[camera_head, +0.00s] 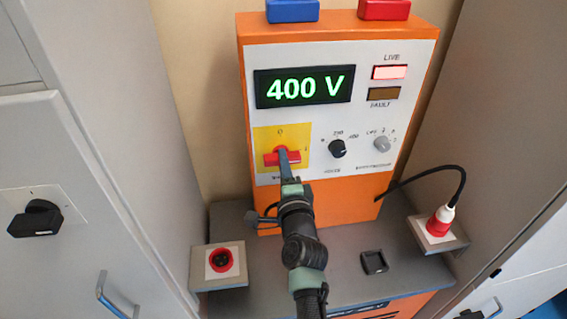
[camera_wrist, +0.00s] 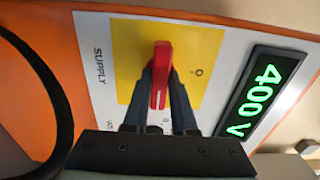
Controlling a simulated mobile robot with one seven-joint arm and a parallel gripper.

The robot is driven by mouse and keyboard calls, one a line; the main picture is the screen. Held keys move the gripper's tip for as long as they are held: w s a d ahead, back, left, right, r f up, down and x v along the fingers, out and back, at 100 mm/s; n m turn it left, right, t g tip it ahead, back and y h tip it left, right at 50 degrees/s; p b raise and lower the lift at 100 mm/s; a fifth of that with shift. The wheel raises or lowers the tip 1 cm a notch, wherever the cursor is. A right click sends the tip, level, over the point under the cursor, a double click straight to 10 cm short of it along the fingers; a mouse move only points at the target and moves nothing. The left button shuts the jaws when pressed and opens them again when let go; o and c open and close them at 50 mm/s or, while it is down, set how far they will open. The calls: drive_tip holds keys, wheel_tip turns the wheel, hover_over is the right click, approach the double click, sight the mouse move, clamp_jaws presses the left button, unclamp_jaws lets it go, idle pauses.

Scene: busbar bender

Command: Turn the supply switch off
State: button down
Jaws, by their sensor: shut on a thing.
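The supply switch is a red handle (camera_head: 270,159) on a yellow plate (camera_head: 266,136), low on the left of the panel's front. The handle lies level, in line with the I mark at its right; the O mark is above. In the wrist view the red handle (camera_wrist: 160,68) runs up and down the picture, with O to its right and the word SUPPLY at left. My gripper (camera_head: 284,158) is at the handle, and in the wrist view its two dark fingers (camera_wrist: 160,95) are shut on it from both sides, covering its lower flanks.
The display (camera_head: 303,87) reads 400 V and the LIVE lamp (camera_head: 389,73) is lit; the FAULT lamp (camera_head: 384,94) is dark. A black knob (camera_head: 337,148) and grey knob (camera_head: 382,144) are to the right. Cabinets flank both sides.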

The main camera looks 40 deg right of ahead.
drive_tip(key=shift+f+n+b, duration=0.1)
drive_tip(key=shift+n+b, duration=5.55)
drive_tip(key=shift+n, duration=3.25)
drive_tip(key=c, duration=0.7)
unclamp_jaws()
drive_tip(key=shift+s, duration=0.1)
